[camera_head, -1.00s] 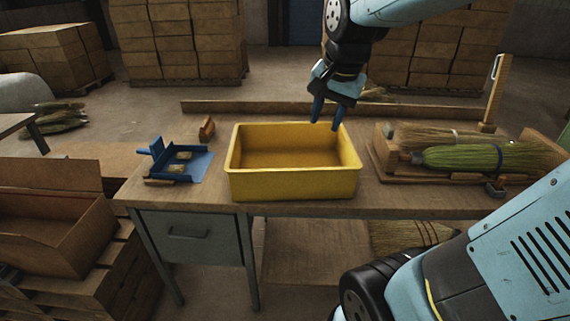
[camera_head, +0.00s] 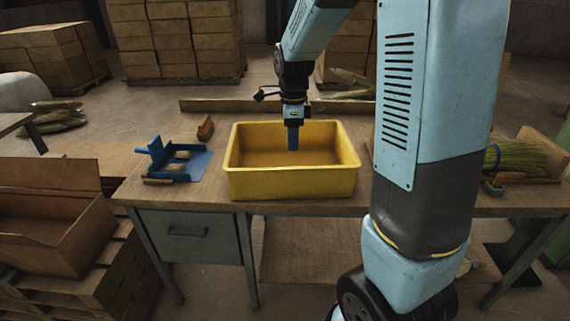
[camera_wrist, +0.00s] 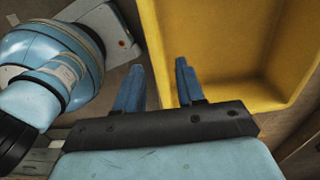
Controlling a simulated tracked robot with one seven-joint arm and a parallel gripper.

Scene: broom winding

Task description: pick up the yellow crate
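The yellow crate (camera_head: 292,183) stands upright and empty on the wooden workbench. My gripper (camera_head: 293,140) points down at the crate's far side, its finger showing in front of the far inner wall. In the wrist view, my gripper (camera_wrist: 159,64) has its two blue fingers apart with nothing held between them. The crate (camera_wrist: 230,45) fills the upper right there. The right finger overlaps the crate's wall and the left finger is outside it. I cannot tell whether either finger touches the crate.
A blue dustpan-like tool (camera_head: 176,160) and a small wooden block (camera_head: 205,128) lie left of the crate on the workbench (camera_head: 330,205). A green broom head (camera_head: 515,157) lies at the right, partly hidden by my arm. An open cardboard box (camera_head: 50,230) stands lower left.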

